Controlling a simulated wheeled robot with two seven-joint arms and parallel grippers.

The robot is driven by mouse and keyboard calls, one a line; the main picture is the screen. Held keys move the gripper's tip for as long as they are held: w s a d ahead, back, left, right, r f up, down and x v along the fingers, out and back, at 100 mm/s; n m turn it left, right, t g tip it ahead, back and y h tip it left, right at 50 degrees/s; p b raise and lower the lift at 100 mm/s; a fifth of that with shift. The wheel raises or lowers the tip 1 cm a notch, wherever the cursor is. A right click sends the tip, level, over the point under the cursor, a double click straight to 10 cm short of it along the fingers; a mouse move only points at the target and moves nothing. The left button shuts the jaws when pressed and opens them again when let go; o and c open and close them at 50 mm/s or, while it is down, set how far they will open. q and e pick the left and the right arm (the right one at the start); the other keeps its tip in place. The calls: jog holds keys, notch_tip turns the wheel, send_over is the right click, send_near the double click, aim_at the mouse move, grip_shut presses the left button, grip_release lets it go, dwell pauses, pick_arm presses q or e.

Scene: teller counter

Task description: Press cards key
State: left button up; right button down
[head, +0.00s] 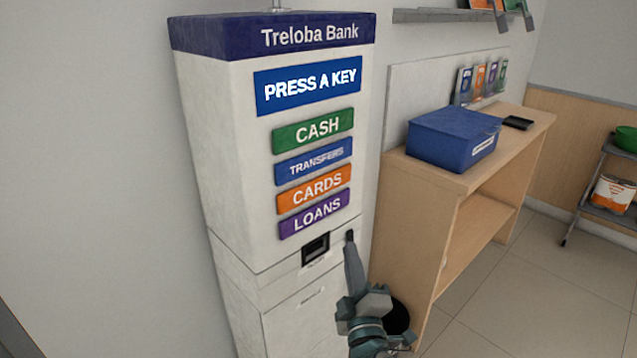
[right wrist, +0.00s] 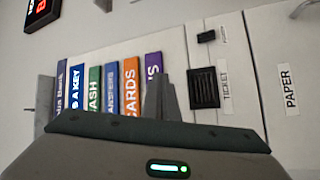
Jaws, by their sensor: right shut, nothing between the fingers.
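The orange CARDS key (head: 315,187) is on the front of the white Treloba Bank machine (head: 215,150), between the blue TRANSFERS key (head: 313,162) above and the purple LOANS key (head: 314,214) below. In the right wrist view, the CARDS key (right wrist: 131,88) shows turned sideways. My right gripper (head: 350,236) is shut and empty, with its tip lower right of the LOANS key, beside the ticket slot. In the right wrist view its fingers (right wrist: 160,98) overlap part of the purple key. I cannot tell whether it touches the machine. My left gripper is not in view.
The green CASH key (head: 312,131) and the PRESS A KEY screen (head: 308,88) are above. The ticket slot (head: 315,248) is below the keys. A wooden counter (head: 500,160) with a blue box (head: 452,138) stands to the right. A dark bin (head: 397,317) is behind my right arm.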

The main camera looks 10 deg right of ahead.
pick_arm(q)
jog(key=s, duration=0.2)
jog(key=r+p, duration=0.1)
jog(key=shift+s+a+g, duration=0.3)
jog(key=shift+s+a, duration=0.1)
pick_arm(e)
notch_tip(320, 180, up, 11)
jog(key=s+t+h, duration=0.1)
jog(key=s+t, duration=0.1)
jog(key=shift+s+d, duration=0.15)
jog(key=shift+d, duration=0.3)
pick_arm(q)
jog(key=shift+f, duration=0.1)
pick_arm(e)
jog(key=b, duration=0.2)
send_near(326, 178)
jog(key=w+d+r, duration=0.2)
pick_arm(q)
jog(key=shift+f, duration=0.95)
pick_arm(e)
jog(key=shift+w+a+f, duration=0.2)
jog(key=shift+w+a, duration=0.35)
jog(key=shift+w, duration=0.15)
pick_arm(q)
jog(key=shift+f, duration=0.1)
pick_arm(e)
jog(key=shift+w, duration=0.1)
